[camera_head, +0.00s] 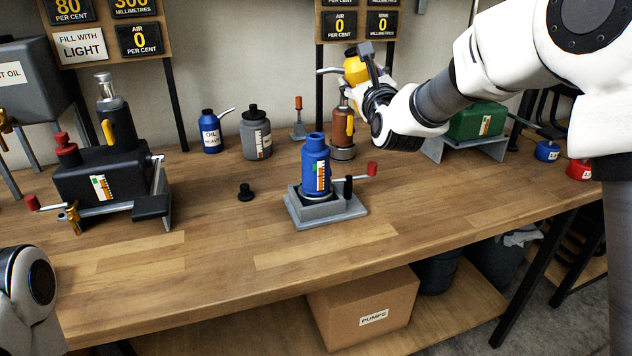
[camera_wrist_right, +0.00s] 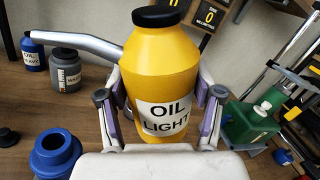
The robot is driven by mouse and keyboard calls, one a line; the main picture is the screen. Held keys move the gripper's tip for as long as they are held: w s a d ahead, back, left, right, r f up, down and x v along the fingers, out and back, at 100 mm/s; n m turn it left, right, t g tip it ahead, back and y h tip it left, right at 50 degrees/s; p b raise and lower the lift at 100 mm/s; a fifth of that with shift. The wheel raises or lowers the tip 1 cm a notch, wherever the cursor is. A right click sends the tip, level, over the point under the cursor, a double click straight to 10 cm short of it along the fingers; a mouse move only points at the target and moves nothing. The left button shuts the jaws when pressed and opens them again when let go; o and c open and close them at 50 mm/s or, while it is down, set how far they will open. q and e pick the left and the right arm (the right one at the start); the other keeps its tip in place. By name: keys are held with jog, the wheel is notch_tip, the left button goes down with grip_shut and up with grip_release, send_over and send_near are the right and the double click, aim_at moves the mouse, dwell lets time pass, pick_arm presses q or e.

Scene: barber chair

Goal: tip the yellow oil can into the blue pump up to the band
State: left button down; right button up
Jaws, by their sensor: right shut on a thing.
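The yellow oil can (camera_head: 355,68), labelled OIL LIGHT in the right wrist view (camera_wrist_right: 165,75), has a black cap and a long grey spout pointing left. My right gripper (camera_head: 368,85) is shut on the can's sides and holds it in the air, about upright. The blue pump (camera_head: 316,170) stands upright on a grey base on the bench, below and left of the can. It has a red-ended lever and a scale on its front. Its open top shows in the right wrist view (camera_wrist_right: 57,150). My left gripper is not in view; only part of my left arm shows at lower left.
The wooden bench (camera_head: 250,215) has free room around the pump. A black cap (camera_head: 246,192) lies left of it. A brown pump (camera_head: 343,130) stands behind it, with a blue oil can (camera_head: 211,132) and grey bottle (camera_head: 256,135) further left. Signs hang above.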

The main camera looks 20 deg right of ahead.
jog(key=shift+a+f+m+b, duration=0.3)
jog(key=shift+f+m+b, duration=0.2)
jog(key=shift+m, duration=0.6)
jog(key=shift+d+r, duration=0.1)
jog(key=shift+r+p, duration=1.4)
jog(key=shift+r, duration=1.1)
